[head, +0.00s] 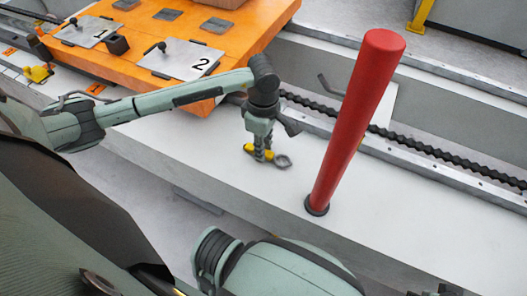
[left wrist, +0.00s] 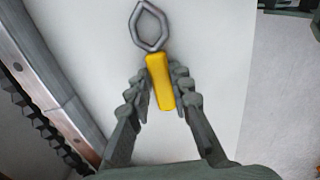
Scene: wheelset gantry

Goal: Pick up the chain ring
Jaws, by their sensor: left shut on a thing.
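The chain ring shows in the left wrist view as a grey metal ring (left wrist: 150,27) with a yellow grip (left wrist: 160,82) below it. In the head view the grey ring (head: 283,161) lies at the right end of the yellow grip (head: 259,153), over the light grey surface. My left gripper (head: 262,154) points down there. In the left wrist view its fingers (left wrist: 161,90) stand on both sides of the yellow grip and are shut on it. I cannot tell whether the ring touches the surface. My right gripper is not seen.
A red post (head: 357,120) stands on the light grey beam (head: 235,160), right of my left gripper. A black chain (head: 440,150) runs along the beam's far side. An orange table (head: 235,35) with plates marked 1 (head: 92,31) and 2 (head: 185,62) stands at the upper left.

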